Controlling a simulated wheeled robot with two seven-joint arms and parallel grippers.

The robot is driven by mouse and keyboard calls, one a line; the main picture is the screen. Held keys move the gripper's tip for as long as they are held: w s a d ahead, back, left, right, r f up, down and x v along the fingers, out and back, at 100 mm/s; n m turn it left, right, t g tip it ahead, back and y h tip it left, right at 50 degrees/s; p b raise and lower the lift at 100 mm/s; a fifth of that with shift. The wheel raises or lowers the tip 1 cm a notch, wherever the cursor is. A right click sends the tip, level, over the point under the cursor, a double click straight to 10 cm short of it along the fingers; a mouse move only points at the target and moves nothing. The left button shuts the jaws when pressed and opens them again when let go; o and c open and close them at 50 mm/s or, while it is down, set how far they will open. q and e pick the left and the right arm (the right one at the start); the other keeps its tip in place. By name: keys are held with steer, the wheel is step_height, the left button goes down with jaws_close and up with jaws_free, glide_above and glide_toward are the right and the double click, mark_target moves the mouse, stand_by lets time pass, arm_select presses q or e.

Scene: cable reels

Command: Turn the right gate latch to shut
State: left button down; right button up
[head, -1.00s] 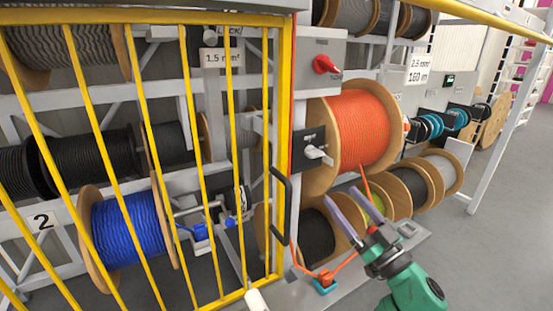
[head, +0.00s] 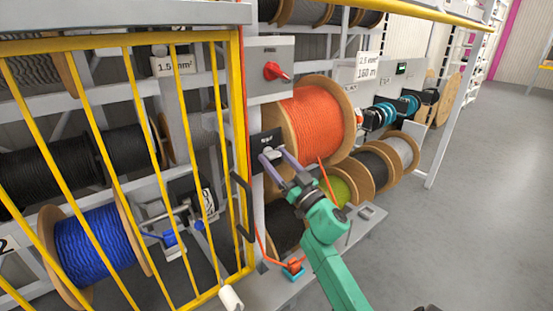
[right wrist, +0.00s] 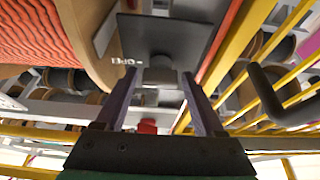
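The right gate latch is a black plate (head: 268,138) with a grey knob, on the post beside the yellow gate's right edge. In the right wrist view the plate (right wrist: 183,30) carries small lettering that looks like OPEN upside down, and the grey knob (right wrist: 160,76) stands out from it. My right gripper (head: 275,156) is at the latch with its two purple-grey fingers apart. In the right wrist view the fingers (right wrist: 160,84) lie on either side of the knob, with gaps showing; contact is not visible. My left gripper is not in view.
The yellow barred gate (head: 240,110) and its black handle (head: 241,205) stand left of the latch. A large orange cable reel (head: 318,120) is close on the right. A red switch (head: 275,71) sits on the grey box above. Open floor (head: 450,220) lies right.

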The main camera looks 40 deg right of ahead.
jaws_close()
steer(key=shift+n+y, duration=0.4)
steer(key=shift+n, duration=0.2)
steer(key=n+g+y, duration=0.1)
steer(key=n+y, duration=0.1)
steer(key=n, duration=0.3)
steer(key=n+g+y, duration=0.1)
steer(key=n+y, duration=0.1)
steer(key=n, duration=0.4)
steer(key=n+g+y, duration=0.2)
steer(key=n, duration=0.3)
steer(key=shift+d+r+n+p, duration=0.15)
steer(key=shift+d+n+p, duration=0.15)
steer(key=shift+n+p, duration=0.1)
steer(key=n+g+p, duration=0.1)
steer(key=n, duration=0.3)
steer(key=shift+g, duration=0.3)
steer(key=shift+n, duration=0.3)
